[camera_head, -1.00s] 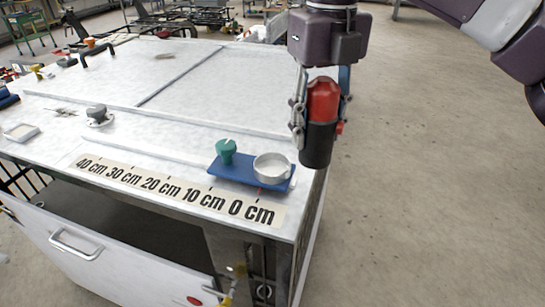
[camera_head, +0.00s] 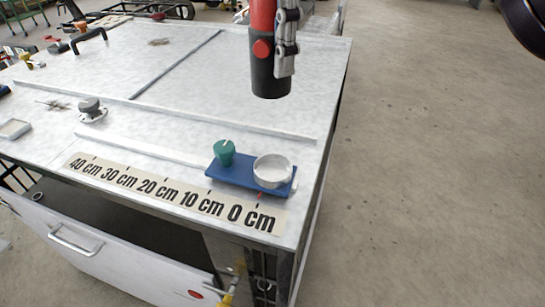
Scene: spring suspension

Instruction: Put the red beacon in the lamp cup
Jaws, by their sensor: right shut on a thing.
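The red beacon (camera_head: 262,20) is a red cylinder with a black lower part, upright at the top centre; its top is cut off by the frame edge. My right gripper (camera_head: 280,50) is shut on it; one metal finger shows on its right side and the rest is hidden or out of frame. The beacon is held in the air, appearing above and behind the lamp cup (camera_head: 272,170) in the picture. The lamp cup is a round, silvery-white open cup on the right part of a blue base (camera_head: 233,178). My left gripper is not in view.
A green knob (camera_head: 224,152) stands on the blue base, left of the cup. A centimetre scale (camera_head: 170,193) runs along the worktable's (camera_head: 210,90) front edge. A grey knob (camera_head: 91,108) and a small tray (camera_head: 15,129) lie left. Open floor lies right.

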